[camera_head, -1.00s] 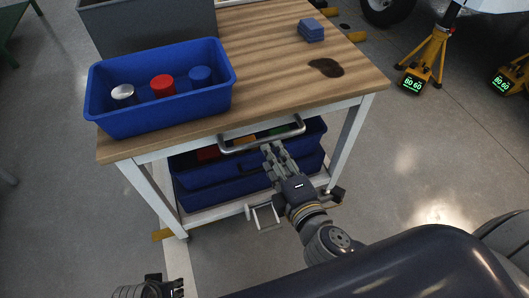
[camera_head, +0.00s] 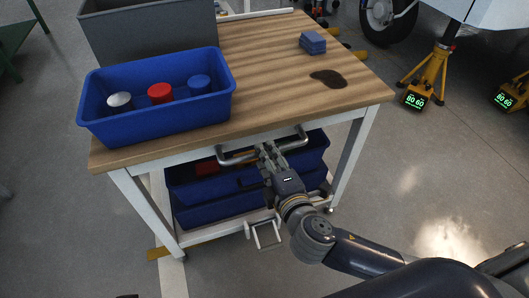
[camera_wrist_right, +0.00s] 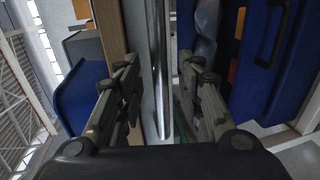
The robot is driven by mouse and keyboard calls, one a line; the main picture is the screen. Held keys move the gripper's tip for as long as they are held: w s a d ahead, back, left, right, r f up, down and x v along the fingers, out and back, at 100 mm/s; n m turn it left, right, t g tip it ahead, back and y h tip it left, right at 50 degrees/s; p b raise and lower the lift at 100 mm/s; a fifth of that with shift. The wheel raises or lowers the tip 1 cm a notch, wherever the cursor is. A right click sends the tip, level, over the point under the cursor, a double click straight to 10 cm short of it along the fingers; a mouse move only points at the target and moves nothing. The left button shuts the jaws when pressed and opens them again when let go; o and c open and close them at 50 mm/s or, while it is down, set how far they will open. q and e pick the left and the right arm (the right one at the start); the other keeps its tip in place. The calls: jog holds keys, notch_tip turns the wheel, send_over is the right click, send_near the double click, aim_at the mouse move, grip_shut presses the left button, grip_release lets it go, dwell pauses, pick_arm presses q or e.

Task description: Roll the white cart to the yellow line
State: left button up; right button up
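The white cart (camera_head: 150,212) stands in front of me with a wooden top (camera_head: 265,75) and blue drawers below. Its metal handle (camera_head: 237,157) runs along the near side; it also shows upright in the right wrist view (camera_wrist_right: 160,110). My right gripper (camera_head: 264,150) is at the handle's middle. In the right wrist view its fingers (camera_wrist_right: 158,65) are apart on either side of the bar, with gaps visible. My left gripper is not recognisable; only a dark sliver shows at the bottom left edge. A short yellow floor marking (camera_head: 158,253) shows beside the cart's near left leg.
A blue bin (camera_head: 155,118) with several cans, a grey bin (camera_head: 150,40), a blue block stack (camera_head: 312,42) and a dark stain (camera_head: 328,78) are on the top. Yellow jack stands (camera_head: 430,72) and an aircraft wheel stand at upper right.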

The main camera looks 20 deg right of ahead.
jog(key=shift+x, duration=1.2)
pick_arm(q)
jog(key=shift+s+r, duration=0.2)
jog(key=shift+r, duration=0.5)
pick_arm(e)
jog(key=shift+w, duration=0.15)
jog(key=shift+c, duration=0.4)
grip_shut()
jog(key=shift+w, duration=0.1)
